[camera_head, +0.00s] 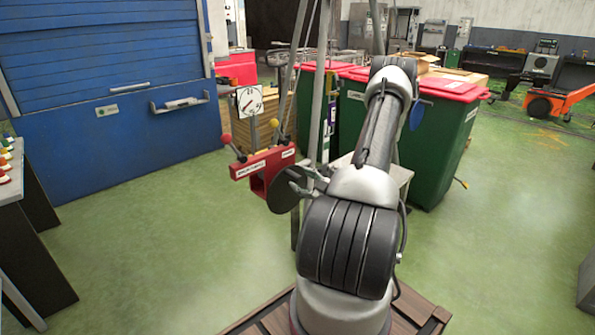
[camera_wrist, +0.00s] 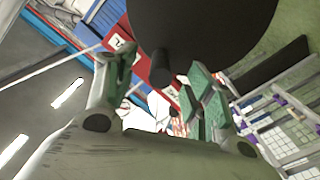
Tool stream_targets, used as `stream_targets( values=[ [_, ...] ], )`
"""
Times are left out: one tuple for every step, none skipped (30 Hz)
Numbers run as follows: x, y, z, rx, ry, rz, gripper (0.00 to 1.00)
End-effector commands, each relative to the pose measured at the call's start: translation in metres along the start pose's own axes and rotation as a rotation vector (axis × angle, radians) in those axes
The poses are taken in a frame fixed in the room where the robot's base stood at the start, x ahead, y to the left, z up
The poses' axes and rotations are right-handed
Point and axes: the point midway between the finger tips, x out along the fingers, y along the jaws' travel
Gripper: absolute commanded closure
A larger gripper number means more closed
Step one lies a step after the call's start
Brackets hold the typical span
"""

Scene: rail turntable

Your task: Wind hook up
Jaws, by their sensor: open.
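A red winch-like unit (camera_head: 262,171) with white labels stands left of my arm in the head view. A dark round disc (camera_head: 283,190) is on its near side. In the wrist view the disc (camera_wrist: 205,25) fills the upper middle, and a short dark handle (camera_wrist: 162,66) sticks out from it towards me. My gripper (camera_head: 306,181) is beside the disc; in the wrist view its green-padded fingers (camera_wrist: 158,75) are spread. The handle lies between the fingertips in the picture; I cannot tell whether they touch it. I cannot make out a hook.
Green bins with red lids (camera_head: 440,140) are behind my arm. Blue shutter (camera_head: 110,90) at left; open green floor (camera_head: 150,240) in front.

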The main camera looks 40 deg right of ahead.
Motion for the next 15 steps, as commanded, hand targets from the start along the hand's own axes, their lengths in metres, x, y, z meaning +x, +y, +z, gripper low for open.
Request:
stream_targets(
  values=[
    [-0.005, 0.000, 0.000, 0.001, -0.001, 0.001, 0.46],
    [-0.007, 0.000, 0.000, 0.001, -0.001, 0.001, 0.46],
    [-0.011, 0.001, 0.001, 0.001, -0.001, 0.002, 0.46],
    [-0.013, 0.001, 0.001, 0.001, -0.001, 0.002, 0.46],
    [-0.016, 0.001, 0.000, 0.001, -0.001, 0.001, 0.46],
    [-0.019, 0.000, 0.000, 0.001, -0.001, 0.001, 0.46],
    [-0.022, 0.000, 0.000, 0.001, -0.001, 0.001, 0.46],
    [-0.025, 0.000, 0.000, 0.001, -0.001, 0.002, 0.46],
    [-0.029, 0.001, 0.001, 0.001, -0.002, 0.002, 0.46],
    [-0.031, 0.000, 0.000, 0.001, -0.001, 0.001, 0.46],
    [-0.034, 0.000, 0.000, 0.001, -0.001, 0.001, 0.46],
    [-0.037, 0.000, 0.000, 0.001, -0.001, 0.001, 0.46],
    [-0.039, 0.001, 0.001, 0.001, -0.002, 0.002, 0.46],
    [-0.041, 0.001, 0.000, 0.001, -0.001, 0.001, 0.46],
    [-0.043, 0.000, 0.000, 0.001, -0.001, 0.001, 0.46]
  ],
)
